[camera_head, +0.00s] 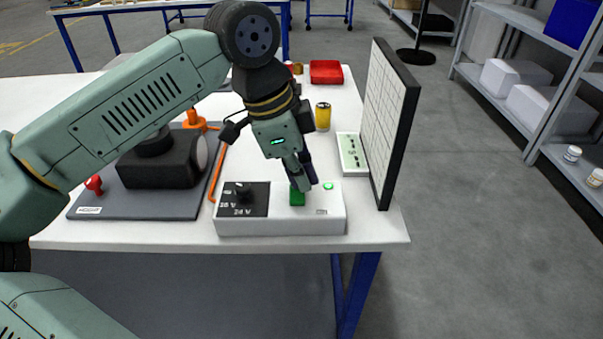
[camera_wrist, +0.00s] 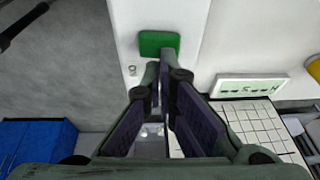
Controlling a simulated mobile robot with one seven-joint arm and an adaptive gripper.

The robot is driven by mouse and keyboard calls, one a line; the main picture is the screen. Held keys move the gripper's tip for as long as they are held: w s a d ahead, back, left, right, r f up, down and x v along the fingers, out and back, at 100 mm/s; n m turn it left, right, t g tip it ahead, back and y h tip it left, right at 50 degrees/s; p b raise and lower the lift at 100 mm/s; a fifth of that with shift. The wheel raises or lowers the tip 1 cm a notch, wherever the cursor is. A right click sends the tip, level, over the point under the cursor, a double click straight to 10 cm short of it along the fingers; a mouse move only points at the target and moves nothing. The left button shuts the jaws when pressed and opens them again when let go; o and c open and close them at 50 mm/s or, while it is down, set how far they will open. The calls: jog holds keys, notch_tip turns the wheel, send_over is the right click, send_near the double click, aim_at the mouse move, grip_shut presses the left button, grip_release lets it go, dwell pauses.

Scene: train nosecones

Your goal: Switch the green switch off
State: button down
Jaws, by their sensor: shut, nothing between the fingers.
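The green switch (camera_head: 297,196) sits on top of a white power box (camera_head: 290,226) near the front edge of the table. In the wrist view the green switch (camera_wrist: 158,43) lies just beyond my fingertips. My gripper (camera_head: 303,185) is shut and empty, with its fingertips pointing down at the switch. It also shows in the wrist view (camera_wrist: 166,68). I cannot tell whether the fingertips touch the switch. A small round green light (camera_head: 328,186) shows on the box to the right of the switch.
A black-framed grid panel (camera_head: 388,120) stands upright to the right. A white-and-green strip (camera_head: 351,153), a yellow can (camera_head: 323,116) and a red box (camera_head: 326,71) are behind. A dark device (camera_head: 160,165) on a grey board is left.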

jog(key=shift+w+f+g, duration=0.25)
jog(key=shift+w+g, duration=0.05)
jog(key=shift+g, duration=0.3)
jog(key=shift+f, duration=0.15)
jog(key=shift+s, duration=0.15)
jog(key=shift+s+f, duration=0.1)
jog(key=shift+s, duration=0.7)
